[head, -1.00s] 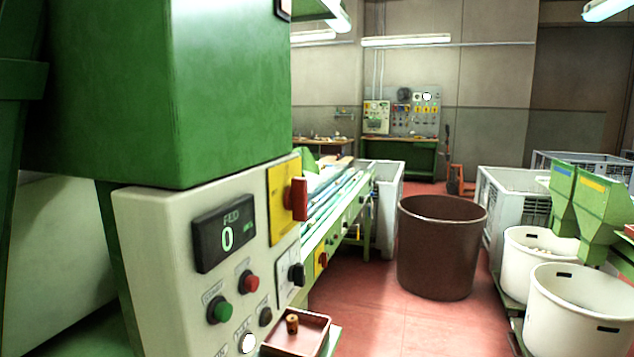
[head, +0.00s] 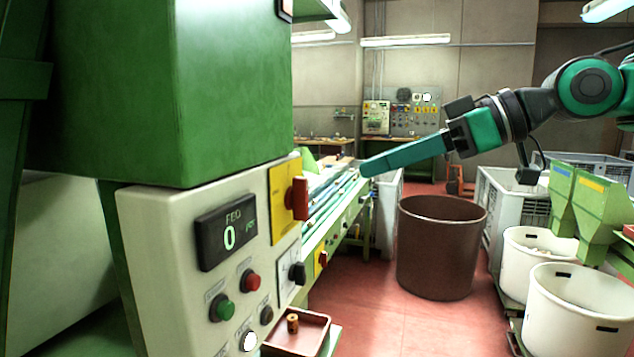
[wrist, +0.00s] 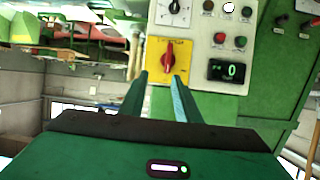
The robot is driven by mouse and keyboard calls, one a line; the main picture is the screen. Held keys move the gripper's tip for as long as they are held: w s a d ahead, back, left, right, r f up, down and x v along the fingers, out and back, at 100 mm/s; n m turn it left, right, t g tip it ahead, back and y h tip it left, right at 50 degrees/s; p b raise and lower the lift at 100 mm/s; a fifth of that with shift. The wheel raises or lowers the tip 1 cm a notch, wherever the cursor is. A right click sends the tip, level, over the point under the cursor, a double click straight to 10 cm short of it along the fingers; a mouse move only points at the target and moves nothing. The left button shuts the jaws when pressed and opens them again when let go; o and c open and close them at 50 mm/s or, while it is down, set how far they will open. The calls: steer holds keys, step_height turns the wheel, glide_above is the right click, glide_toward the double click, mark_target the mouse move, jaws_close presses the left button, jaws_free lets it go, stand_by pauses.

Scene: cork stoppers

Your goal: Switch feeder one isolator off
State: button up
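The feeder isolator is a red rotary handle (head: 299,198) on a yellow plate (head: 280,207), on the grey control panel at left in the head view. The handle stands upright. The wrist view shows the panel upside down, with the red handle (wrist: 169,62) on its yellow plate (wrist: 184,49) just beyond the fingertips. My gripper (head: 366,168) points left toward the panel, and its tips are clear of the handle. In the wrist view, my gripper (wrist: 159,75) has its two fingers apart and nothing between them. The plate's lettering is too small to read.
The panel also has a display (head: 225,233) reading 0, a green button (head: 222,309), a red button (head: 251,280) and a black knob (head: 297,273). A tray (head: 316,327) holding a cork juts out below. A brown bin (head: 437,250) stands on the open floor.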

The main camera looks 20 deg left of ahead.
mark_target(298, 199)
steer(key=s+r+x, duration=0.1)
steer(key=x, duration=1)
steer(key=shift+s+a+n+g, duration=0.25)
steer(key=shift+a+n+g, duration=0.05)
steer(key=shift+a+n, duration=0.15)
steer(key=shift+r, duration=0.1)
steer(key=shift+c, duration=0.3)
jaws_close()
